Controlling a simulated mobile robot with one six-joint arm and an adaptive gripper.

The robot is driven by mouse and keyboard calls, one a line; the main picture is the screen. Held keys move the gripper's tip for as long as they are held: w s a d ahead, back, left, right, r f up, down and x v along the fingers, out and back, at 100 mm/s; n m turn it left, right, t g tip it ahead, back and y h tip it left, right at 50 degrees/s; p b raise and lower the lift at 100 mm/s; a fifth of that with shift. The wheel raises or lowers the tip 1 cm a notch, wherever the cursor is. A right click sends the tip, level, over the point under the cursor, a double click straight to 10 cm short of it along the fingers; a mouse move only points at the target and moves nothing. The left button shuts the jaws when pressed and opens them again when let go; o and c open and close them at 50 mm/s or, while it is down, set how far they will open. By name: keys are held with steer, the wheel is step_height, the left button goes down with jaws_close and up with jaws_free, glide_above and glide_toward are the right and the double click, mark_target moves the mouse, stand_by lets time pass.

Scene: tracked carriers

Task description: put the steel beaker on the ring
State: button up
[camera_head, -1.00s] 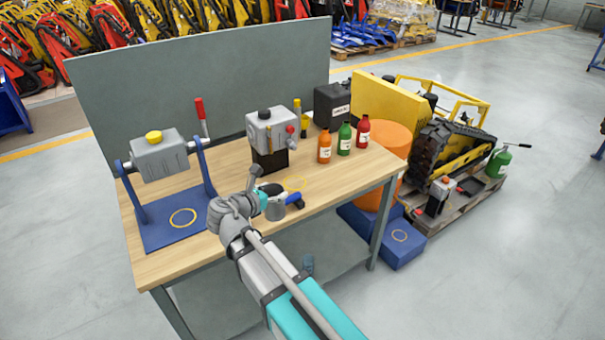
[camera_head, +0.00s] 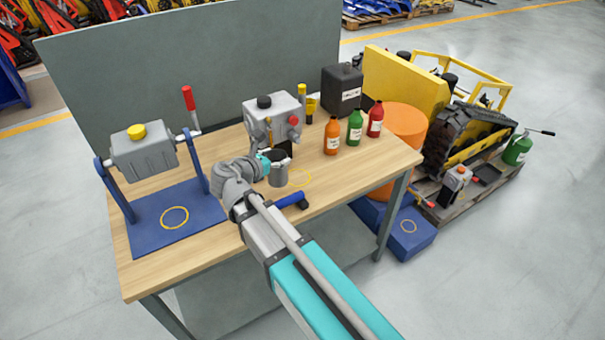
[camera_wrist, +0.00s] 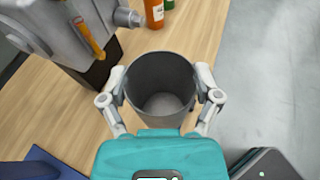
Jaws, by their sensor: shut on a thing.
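The steel beaker (camera_wrist: 160,100) is a grey, open-topped, empty cup. My gripper (camera_wrist: 161,84) is shut on it, with one finger on each side of its wall.
A blue-handled tool (camera_head: 290,201) lies just in front of the beaker. A grey machine (camera_head: 272,118) on a dark block stands behind it. Orange (camera_head: 332,137), green (camera_head: 355,128) and red (camera_head: 375,120) bottles stand to the right on the workbench (camera_head: 350,172). Wood is clear in front of them.

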steer(key=shift+w+d, duration=0.2)
steer(key=shift+d, duration=0.05)
steer(key=d+f+b, duration=0.9)
steer(key=d, duration=0.5)
steer(key=shift+s+d, duration=0.2)
steer(key=shift+s, duration=0.1)
steer(key=shift+f, duration=0.1)
steer(key=w+a, duration=0.9)
steer(key=w, duration=0.4)
steer(key=shift+w+a, duration=0.3)
steer(key=shift+w, duration=0.1)
steer(key=f+b, duration=0.2)
steer(key=w+f+b, duration=0.1)
steer(key=shift+a+f+b, duration=0.3)
steer(key=shift+a+b, duration=0.05)
steer(key=shift+b, duration=0.05)
